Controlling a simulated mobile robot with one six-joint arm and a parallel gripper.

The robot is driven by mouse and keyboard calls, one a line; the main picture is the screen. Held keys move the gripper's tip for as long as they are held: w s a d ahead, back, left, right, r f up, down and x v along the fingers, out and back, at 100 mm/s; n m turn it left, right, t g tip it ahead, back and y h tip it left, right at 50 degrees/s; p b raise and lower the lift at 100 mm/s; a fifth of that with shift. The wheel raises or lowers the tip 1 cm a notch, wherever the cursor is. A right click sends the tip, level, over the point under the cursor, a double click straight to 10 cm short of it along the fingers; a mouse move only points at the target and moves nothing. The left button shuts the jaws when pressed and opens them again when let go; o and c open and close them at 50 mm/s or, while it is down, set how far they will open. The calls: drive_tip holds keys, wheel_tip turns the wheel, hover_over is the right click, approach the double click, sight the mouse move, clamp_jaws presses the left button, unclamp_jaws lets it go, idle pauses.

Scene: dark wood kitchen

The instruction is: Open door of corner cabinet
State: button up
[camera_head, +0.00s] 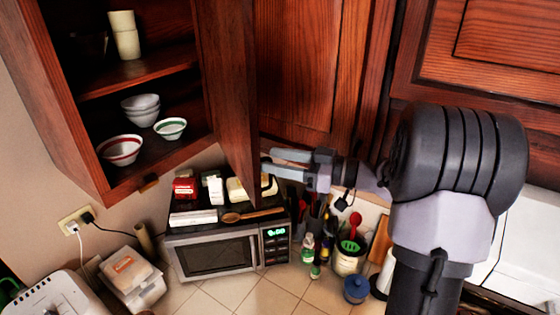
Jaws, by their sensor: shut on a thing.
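The cabinet (120,176) at the upper left is open, and its two shelves show. Its dark wood door (228,75) stands swung out, seen at a steep angle, to the right of the opening. My gripper (268,167) comes in from the right at the door's lower free edge. Its jaws are shut on the dark door handle (266,180), which is mostly hidden by the fingers.
Bowls (121,149) and cups (124,36) stand inside the cabinet. Below the door is a microwave (215,254) with small items on top. Bottles, a utensil holder (349,258) and a blue pot (356,289) stand to its right. Closed wood cabinets (480,70) fill the upper right.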

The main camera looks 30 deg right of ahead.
drive_tip(key=shift+f, duration=0.1)
idle(0.3)
drive_tip(key=b+v, duration=0.2)
drive_tip(key=v, duration=1)
drive_tip(key=shift+w, duration=0.1)
